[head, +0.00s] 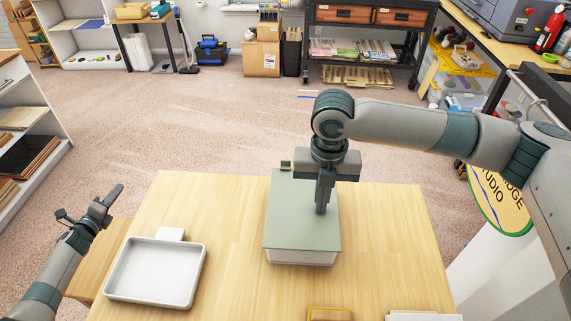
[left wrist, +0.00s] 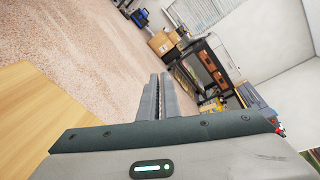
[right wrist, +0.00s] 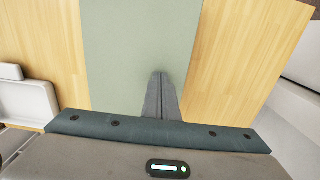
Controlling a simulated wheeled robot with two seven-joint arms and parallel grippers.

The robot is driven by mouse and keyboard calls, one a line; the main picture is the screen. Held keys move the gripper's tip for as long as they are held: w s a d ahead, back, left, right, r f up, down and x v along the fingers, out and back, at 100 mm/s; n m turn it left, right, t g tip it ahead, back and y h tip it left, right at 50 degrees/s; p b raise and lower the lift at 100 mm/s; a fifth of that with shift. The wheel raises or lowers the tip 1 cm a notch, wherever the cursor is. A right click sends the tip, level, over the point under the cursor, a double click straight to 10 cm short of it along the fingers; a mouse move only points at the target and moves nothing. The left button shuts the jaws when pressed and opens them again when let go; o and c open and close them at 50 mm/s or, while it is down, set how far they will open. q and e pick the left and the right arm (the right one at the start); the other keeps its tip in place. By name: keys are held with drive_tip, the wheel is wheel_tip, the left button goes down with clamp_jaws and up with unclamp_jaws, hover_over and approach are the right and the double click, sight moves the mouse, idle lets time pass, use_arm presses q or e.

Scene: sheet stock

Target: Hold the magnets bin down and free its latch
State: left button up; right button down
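The bin (head: 300,256) sits on the wooden table, pale-bodied under a flat grey-green lid (head: 285,225). A small grey-green block, perhaps the latch (head: 285,165), shows at its far left edge. No label is readable. My right gripper (head: 320,212) points down over the right part of the lid, its fingers together and empty. Its tips look at or just above the lid; I cannot tell if they touch. The lid also fills the middle of the right wrist view (right wrist: 125,50). My left gripper (head: 117,192) is left of the table, away from the bin, its fingers together and empty.
A white tray (head: 150,302) lies on the table's left side, with a small white block (head: 171,234) behind it. A yellow-framed item (head: 329,313) and a white item (head: 424,317) lie at the near edge. The table (head: 390,235) is clear right of the bin.

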use_arm(q)
drive_tip(key=w+d+r+m+h, duration=0.4)
drive_tip(key=w+d+r, duration=0.25)
drive_tip(key=d, duration=0.35)
drive_tip(key=w+d+r+m+h, duration=0.4)
drive_tip(key=w+d+r+m, duration=0.15)
drive_tip(key=d+r, duration=0.35)
drive_tip(key=d+r+m+g+h, duration=0.35)
drive_tip(key=d+m, duration=0.25)
drive_tip(key=d, duration=0.6)
drive_tip(key=d+r+m+g+h, duration=0.35)
drive_tip(key=d+m, duration=0.25)
drive_tip(key=d, duration=0.6)
drive_tip(key=s+d+r+m+g+y, duration=0.1)
drive_tip(key=s+d+r+m+g, duration=0.1)
drive_tip(key=s+d+m+g, duration=0.25)
drive_tip(key=s+d+r+m+g+y, duration=0.1)
drive_tip(key=d+r+m+g, duration=0.15)
drive_tip(key=d+m, duration=0.45)
drive_tip(key=s+d+r+m+g+y, duration=0.1)
drive_tip(key=s+d+m+g, duration=0.3)
drive_tip(key=d, duration=0.3)
drive_tip(key=s+a+r+m+y, duration=0.3)
drive_tip(key=a+r+m+y, duration=0.1)
drive_tip(key=m+y, duration=0.6)
drive_tip(key=shift+a+r+m+y, duration=0.15)
drive_tip(key=shift+r+m+y, duration=0.15)
drive_tip(key=shift+r+y, duration=0.5)
drive_tip(key=shift+f, duration=0.25)
